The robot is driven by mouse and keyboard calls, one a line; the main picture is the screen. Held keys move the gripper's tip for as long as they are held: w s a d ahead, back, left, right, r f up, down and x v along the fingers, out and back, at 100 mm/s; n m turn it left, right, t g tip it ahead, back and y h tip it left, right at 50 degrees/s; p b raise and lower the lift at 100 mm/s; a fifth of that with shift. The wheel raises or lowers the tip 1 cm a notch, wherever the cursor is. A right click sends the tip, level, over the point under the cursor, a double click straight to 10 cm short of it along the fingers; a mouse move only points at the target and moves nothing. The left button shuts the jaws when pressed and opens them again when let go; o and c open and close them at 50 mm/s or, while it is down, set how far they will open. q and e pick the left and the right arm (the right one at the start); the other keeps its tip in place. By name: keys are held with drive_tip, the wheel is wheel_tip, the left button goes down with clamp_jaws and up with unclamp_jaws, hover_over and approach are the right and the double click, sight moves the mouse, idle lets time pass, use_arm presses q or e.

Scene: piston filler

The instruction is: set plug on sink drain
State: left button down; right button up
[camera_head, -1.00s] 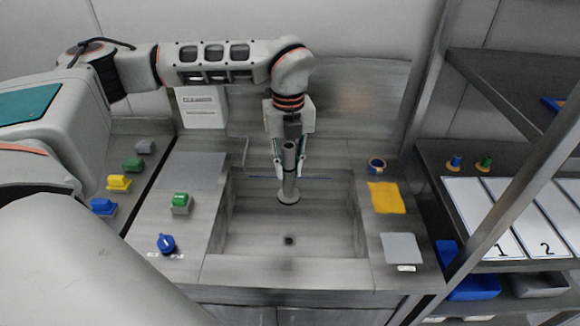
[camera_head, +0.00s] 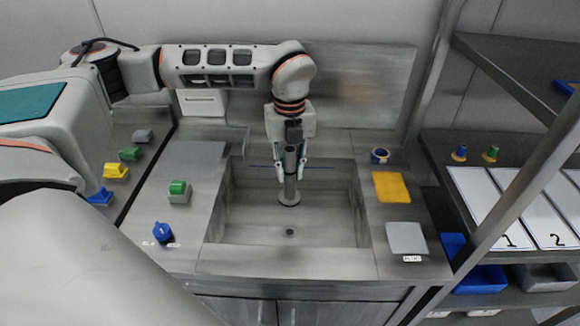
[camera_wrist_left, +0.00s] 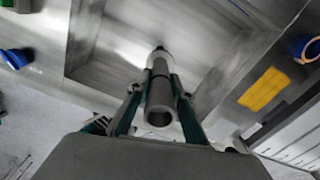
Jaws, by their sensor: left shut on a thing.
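The plug (camera_head: 290,192) is a grey upright tube with a wider round foot. My left gripper (camera_head: 290,170) is shut on its tube and holds it inside the sink, towards the back. The tube also shows between the left fingers in the left wrist view (camera_wrist_left: 160,100). The sink (camera_head: 330,232) is a rectangular metal basin. Its drain (camera_head: 290,232) is a small dark hole in the floor, nearer the front than the plug. The plug's foot is apart from the drain in the picture; whether it touches the floor I cannot tell. My right gripper is not in view.
Left of the sink are a green-topped block (camera_head: 179,190) and a blue knob (camera_head: 162,233). Right of it are a blue-and-tan ring (camera_head: 380,156), a yellow cloth (camera_head: 392,187) and a grey pad (camera_head: 406,238). A shelf rack (camera_head: 482,165) stands at the right. The basin is otherwise clear.

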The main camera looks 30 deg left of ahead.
sight(290, 195)
use_arm(q)
drive_tip(key=shift+f+b, duration=0.55)
drive_tip(key=shift+f, duration=0.6)
drive_tip(key=shift+f+b, duration=1.6)
drive_tip(key=shift+f, duration=1.9)
drive_tip(key=shift+f+b, duration=1.05)
drive_tip(key=shift+f, duration=1.85)
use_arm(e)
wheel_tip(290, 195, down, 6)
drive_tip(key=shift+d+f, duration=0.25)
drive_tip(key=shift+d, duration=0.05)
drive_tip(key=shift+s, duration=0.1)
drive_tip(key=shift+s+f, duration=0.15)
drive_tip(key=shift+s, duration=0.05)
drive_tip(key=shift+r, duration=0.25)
use_arm(q)
drive_tip(key=shift+p, duration=0.3)
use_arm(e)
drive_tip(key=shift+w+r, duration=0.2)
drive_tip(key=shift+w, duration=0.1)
